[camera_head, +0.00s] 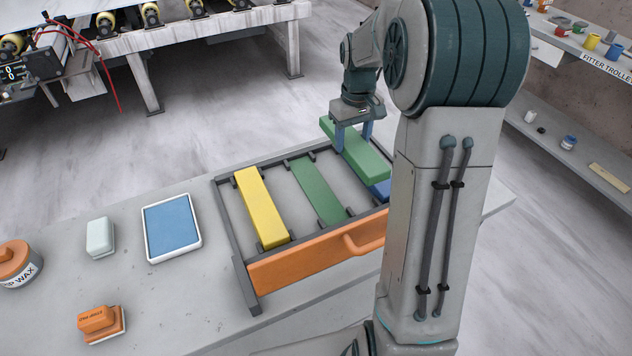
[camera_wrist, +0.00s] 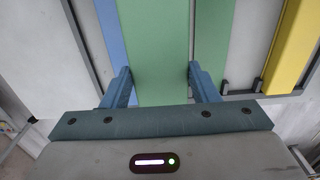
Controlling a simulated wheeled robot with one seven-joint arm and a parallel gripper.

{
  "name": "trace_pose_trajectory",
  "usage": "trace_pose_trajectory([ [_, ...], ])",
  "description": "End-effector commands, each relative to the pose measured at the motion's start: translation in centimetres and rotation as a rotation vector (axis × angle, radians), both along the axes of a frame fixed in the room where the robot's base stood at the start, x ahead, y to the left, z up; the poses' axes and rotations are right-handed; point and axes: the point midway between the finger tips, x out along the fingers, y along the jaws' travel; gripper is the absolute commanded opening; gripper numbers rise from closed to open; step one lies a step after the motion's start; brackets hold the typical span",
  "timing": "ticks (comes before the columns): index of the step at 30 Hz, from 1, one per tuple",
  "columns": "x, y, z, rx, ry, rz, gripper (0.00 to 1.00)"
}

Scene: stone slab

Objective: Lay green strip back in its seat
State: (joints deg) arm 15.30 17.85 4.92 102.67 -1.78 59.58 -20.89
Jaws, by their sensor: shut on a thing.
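My gripper (camera_head: 353,140) is shut on a thick green strip (camera_head: 364,158), one finger on each long side. The held strip (camera_wrist: 155,40) is raised above the right part of a dark frame (camera_head: 227,210). Between short dark posts in the frame's middle lies a flat green area (camera_head: 318,190), which looks like a seat of the same colour. In the wrist view this green area (camera_wrist: 213,45) shows to the right of the held strip. A blue piece (camera_head: 381,189) lies below the held strip, partly hidden; I cannot tell whether it is a strip or a seat.
A yellow strip (camera_head: 262,208) sits in the frame's left part. An orange front bar with a handle (camera_head: 320,250) edges the frame. On the slab (camera_head: 180,300) to the left are a blue pad in a white tray (camera_head: 172,228), a pale block (camera_head: 100,238), an orange block (camera_head: 100,322) and a wax jar (camera_head: 18,264).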

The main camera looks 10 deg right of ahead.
Motion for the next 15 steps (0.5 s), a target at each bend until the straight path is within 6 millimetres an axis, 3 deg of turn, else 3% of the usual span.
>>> trace_pose_trajectory([
  [3, -0.5, 2.9, -1.5, 0.001, 0.002, 0.007, 0.19],
  [9, -1.1, 7.0, -3.9, 0.001, 0.000, 0.006, 0.19],
  [15, -1.3, 8.9, -5.2, 0.000, -0.001, 0.002, 0.19],
])
